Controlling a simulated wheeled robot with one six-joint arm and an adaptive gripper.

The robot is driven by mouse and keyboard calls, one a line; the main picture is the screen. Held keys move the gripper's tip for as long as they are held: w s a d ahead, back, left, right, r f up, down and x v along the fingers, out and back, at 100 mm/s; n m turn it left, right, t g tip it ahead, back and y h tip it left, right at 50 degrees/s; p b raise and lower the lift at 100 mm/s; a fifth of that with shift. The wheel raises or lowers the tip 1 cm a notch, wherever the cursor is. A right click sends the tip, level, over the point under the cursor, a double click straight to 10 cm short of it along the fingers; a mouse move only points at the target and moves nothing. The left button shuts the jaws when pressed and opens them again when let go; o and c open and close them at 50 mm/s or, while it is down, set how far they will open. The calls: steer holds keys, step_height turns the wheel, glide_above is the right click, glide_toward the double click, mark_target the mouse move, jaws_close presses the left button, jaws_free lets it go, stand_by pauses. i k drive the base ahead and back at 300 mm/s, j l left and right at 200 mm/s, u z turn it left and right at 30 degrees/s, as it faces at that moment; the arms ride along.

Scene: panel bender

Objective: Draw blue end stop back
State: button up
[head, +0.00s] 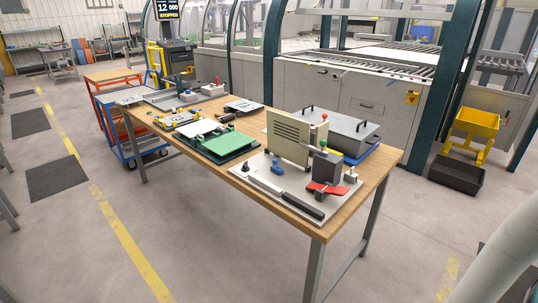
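A small blue piece (277,168), which looks like the blue end stop, sits on a light grey base plate (245,178) at the near end of the workbench. A dark bar on a pale rail (285,196) lies along the plate's front side. A beige louvred panel (288,140) stands upright just behind the blue piece. A dark grey block (327,167) and a red part (328,190) are to its right. The blue piece is too small to tell how it is mounted. My gripper is outside the picture; only a pale part of my arm shows at lower right.
The wooden workbench (375,185) also carries a grey lidded box (345,131), a green fixture (208,145) and other fixtures. A blue cart (153,150) stands behind its far end. A black bin (455,176) is on the floor at right. The floor in front is clear.

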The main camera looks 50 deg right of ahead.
mark_target(275, 169)
steer(key=z, duration=1.1)
